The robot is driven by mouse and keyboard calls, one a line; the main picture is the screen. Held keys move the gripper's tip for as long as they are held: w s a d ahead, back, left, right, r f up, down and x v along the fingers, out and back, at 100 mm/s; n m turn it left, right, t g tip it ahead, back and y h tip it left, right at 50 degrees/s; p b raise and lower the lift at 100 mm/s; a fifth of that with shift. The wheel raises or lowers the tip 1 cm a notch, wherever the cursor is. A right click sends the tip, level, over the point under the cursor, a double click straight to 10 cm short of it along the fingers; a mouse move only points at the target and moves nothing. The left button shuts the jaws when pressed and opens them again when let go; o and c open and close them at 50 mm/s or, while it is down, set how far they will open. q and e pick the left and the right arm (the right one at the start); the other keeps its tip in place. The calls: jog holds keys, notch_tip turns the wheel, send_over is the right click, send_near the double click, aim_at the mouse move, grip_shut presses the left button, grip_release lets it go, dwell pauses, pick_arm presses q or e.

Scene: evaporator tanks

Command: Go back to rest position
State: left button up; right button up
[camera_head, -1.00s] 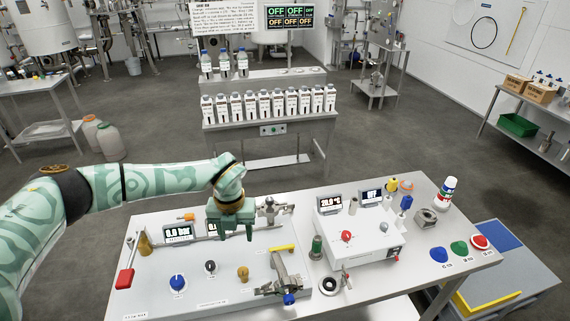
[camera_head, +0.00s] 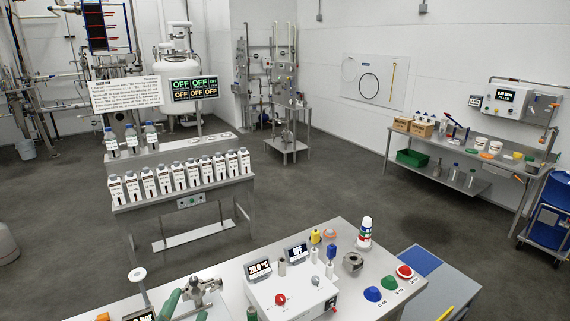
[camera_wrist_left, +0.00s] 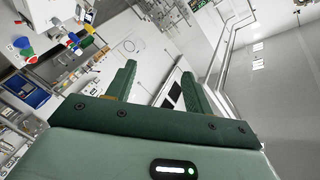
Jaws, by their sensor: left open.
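My left gripper (camera_head: 178,302) shows only in part at the bottom edge of the head view, as dark green pieces beside a metal valve fitting (camera_head: 202,290) on the front table. I cannot tell from this view whether it touches the fitting. In the left wrist view its two green fingers (camera_wrist_left: 158,72) stand apart with nothing between them. That view is tilted and looks out past the fingers at the white wall and ceiling. My right gripper is in neither view.
The front table (camera_head: 225,272) carries a white control box (camera_head: 290,297), a spray can (camera_head: 365,232) and blue, green and red buttons (camera_head: 389,282). Behind it stands a rack with several white bottles (camera_head: 178,178). Open grey floor (camera_head: 315,190) lies to the right.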

pick_arm(q)
jog(key=s+a+f+n+g+y, duration=0.2)
jog(key=s+a+f+g, duration=0.35)
jog(key=s, duration=0.25)
jog(key=s+a+f+n+g+y, duration=0.1)
jog(key=s+a+f+g+y, duration=0.1)
jog(key=s+a+f+g, duration=0.35)
jog(key=s+d+f+g+h+b, duration=0.15)
jog(key=f+b, duration=0.25)
jog(key=f, duration=1)
jog(key=s+d+f+n+h+b, duration=0.1)
jog(key=s+f+b, duration=0.3)
jog(key=f, duration=1)
jog(key=s+d+f+h+b, duration=0.15)
jog(key=f+b, duration=0.35)
jog(key=f, duration=0.9)
jog(key=s+f+n+g+b, duration=0.2)
jog(key=s+f+b, duration=0.7)
jog(key=s+f, duration=1)
notch_tip(320, 180, down, 3)
jog(key=shift+a+f+n+g+h, duration=0.2)
jog(key=shift+n+g+h, duration=0.1)
jog(key=shift+g, duration=0.35)
